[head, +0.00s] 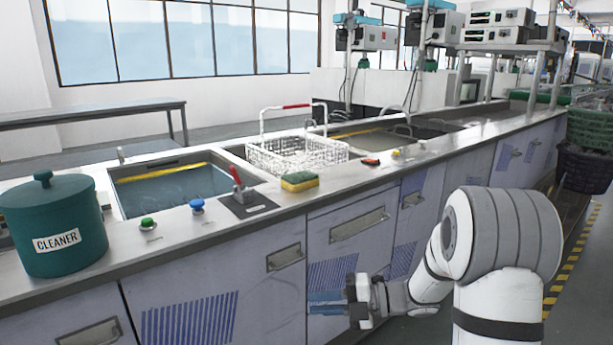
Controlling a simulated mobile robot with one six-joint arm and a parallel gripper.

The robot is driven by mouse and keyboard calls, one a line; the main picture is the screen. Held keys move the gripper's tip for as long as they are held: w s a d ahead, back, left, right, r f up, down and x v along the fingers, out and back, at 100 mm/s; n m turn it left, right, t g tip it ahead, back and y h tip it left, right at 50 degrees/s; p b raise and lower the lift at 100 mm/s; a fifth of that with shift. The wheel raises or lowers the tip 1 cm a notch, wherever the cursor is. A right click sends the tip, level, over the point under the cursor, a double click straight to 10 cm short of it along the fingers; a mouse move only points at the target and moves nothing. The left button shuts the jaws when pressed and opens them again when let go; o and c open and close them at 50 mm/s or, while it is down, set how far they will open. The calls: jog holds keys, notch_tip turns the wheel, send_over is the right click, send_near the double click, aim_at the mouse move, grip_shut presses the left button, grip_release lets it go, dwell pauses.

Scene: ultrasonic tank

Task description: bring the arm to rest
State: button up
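My gripper (327,303) is in front of the bench's cabinet doors, below the counter edge. Its two blue fingers point left and show a narrow gap between them, with nothing seen in it. My white arm stands at the right of the head view, folded down to the gripper. The gripper appears apart from the cabinet fronts, though the exact distance is hard to tell.
The counter (330,180) carries a green CLEANER pot (55,225), green button (148,223), blue button (197,205), red-handled lever (238,185) and sponge (299,181). A white basket (297,155) sits over the tanks, beside a liquid-filled tank (170,188). Dark crates (585,165) stand right.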

jog(key=w+d+r+m+t+h+p, duration=0.4)
jog(key=r+m+t+h+p, duration=0.15)
jog(key=r, duration=0.35)
jog(key=w+d+r+m+t+h+p, duration=0.3)
jog(key=w+r+m+t+h+p, duration=0.15)
jog(key=r+m+p, duration=0.35)
jog(key=s+d+r+m+h+p, duration=0.2)
jog(key=s+d+r+m+h, duration=0.15)
jog(key=d+r+m, duration=0.2)
jog(key=s+d+r+m+g+h+p, duration=0.3)
jog(key=s+d+r+m+h+p, duration=0.15)
jog(key=s+r+m+p, duration=0.35)
jog(key=s+a+m+g+y+p, duration=0.1)
jog(key=s+a+m+g+p, duration=0.1)
jog(key=s, duration=0.7)
jog(key=s+a+r+m+g+p, duration=0.1)
jog(key=s+a+m+g+p, duration=0.2)
jog(key=s, duration=0.6)
jog(key=shift+m+g+y, duration=0.4)
jog(key=shift+m+g, duration=0.1)
jog(key=shift+m, duration=0.1)
